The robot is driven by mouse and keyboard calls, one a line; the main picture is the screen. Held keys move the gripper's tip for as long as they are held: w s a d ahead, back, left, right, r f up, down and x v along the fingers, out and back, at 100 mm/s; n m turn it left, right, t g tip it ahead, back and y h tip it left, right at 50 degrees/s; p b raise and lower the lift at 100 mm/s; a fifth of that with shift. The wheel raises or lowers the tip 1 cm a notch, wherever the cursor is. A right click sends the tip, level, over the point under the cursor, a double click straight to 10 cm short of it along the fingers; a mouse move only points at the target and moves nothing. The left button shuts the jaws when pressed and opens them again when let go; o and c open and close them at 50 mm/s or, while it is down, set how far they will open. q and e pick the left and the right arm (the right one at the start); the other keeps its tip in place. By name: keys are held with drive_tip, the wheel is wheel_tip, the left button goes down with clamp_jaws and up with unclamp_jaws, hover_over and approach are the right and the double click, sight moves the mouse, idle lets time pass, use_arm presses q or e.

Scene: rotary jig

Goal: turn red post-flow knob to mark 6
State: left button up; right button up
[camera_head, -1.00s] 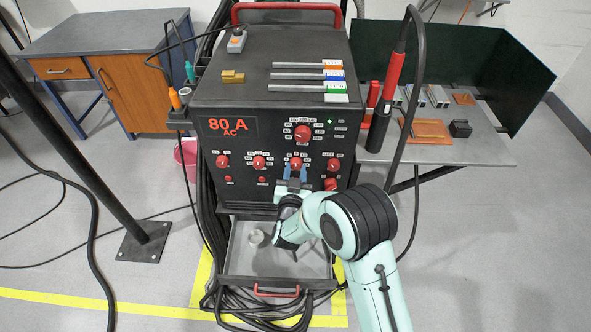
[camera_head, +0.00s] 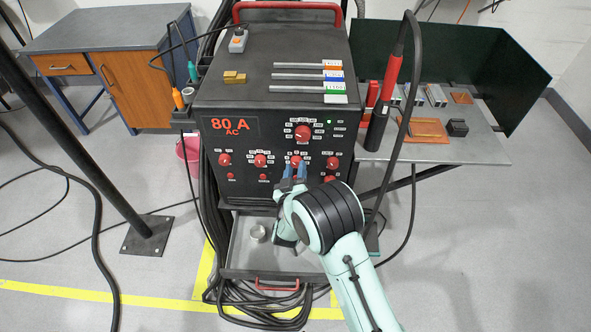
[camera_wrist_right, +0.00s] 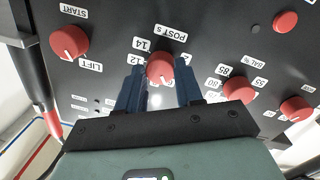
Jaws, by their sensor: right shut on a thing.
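The red post-flow knob (camera_head: 296,161) is the third of the row of red knobs on the front of the black welding machine. In the right wrist view the knob (camera_wrist_right: 160,67) sits under a label reading "POST S", with marks 14 and 12 beside it. Other marks are hidden by the fingers, and mark 6 cannot be made out. My right gripper (camera_head: 294,173) reaches up to the panel. In the wrist view its blue fingers (camera_wrist_right: 160,85) stand either side of the knob, shut on it. My left gripper is out of view.
Neighbouring red knobs flank it: the balance knob (camera_wrist_right: 239,90) and the start/lift knob (camera_wrist_right: 69,42). A larger knob (camera_head: 302,132) is above. An open grey drawer (camera_head: 238,262) juts out below the panel, under my right arm.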

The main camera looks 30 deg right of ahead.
drive_tip(key=shift+f, duration=0.1)
idle(0.3)
drive_tip(key=o, duration=1)
drive_tip(key=shift+o, duration=0.2)
drive_tip(key=shift+s, duration=0.1)
drive_tip(key=v, duration=1.3)
drive_tip(key=shift+s, duration=0.15)
